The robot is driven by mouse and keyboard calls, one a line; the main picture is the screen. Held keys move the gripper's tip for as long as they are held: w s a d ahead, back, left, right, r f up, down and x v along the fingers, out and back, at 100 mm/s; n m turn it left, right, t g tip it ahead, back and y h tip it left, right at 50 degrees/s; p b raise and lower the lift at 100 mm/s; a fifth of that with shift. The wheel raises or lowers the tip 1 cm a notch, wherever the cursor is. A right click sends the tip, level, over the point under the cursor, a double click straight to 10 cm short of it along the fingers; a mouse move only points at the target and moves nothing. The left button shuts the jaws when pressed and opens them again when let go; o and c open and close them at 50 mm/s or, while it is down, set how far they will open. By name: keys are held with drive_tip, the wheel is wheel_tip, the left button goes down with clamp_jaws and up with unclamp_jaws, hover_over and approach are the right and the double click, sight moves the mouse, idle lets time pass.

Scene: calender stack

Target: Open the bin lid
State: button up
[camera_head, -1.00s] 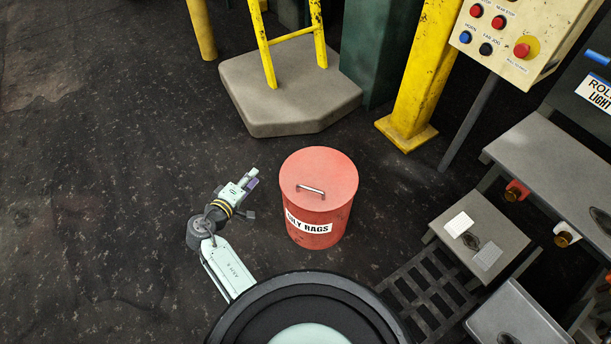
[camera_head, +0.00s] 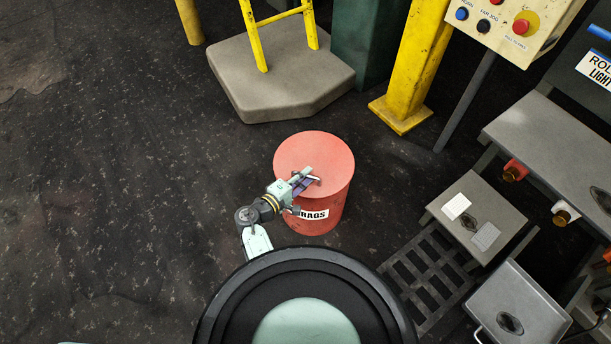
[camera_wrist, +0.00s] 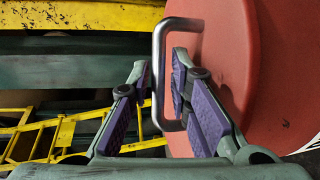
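The red bin (camera_head: 338,212) stands upright on the floor, its white label partly hidden by my arm. Its round red lid (camera_head: 312,153) lies flat on top and looks shut. My gripper (camera_head: 307,181) is over the near part of the lid, at the metal handle (camera_head: 315,178). In the wrist view, the grey U-shaped handle (camera_wrist: 158,75) runs between the two purple-padded fingers of my gripper (camera_wrist: 160,72), against the red lid (camera_wrist: 225,50). The fingers are apart, one on each side of the bar, with a gap visible on the left side.
A grey platform (camera_head: 280,95) with yellow rails stands behind the bin, and a yellow post (camera_head: 408,85) stands behind right. Grey step-like boxes (camera_head: 478,215) and a floor grating (camera_head: 425,275) are at the right. The floor to the left is clear.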

drive_tip(key=shift+w+d, duration=0.2)
drive_tip(key=shift+c, duration=0.5)
clamp_jaws()
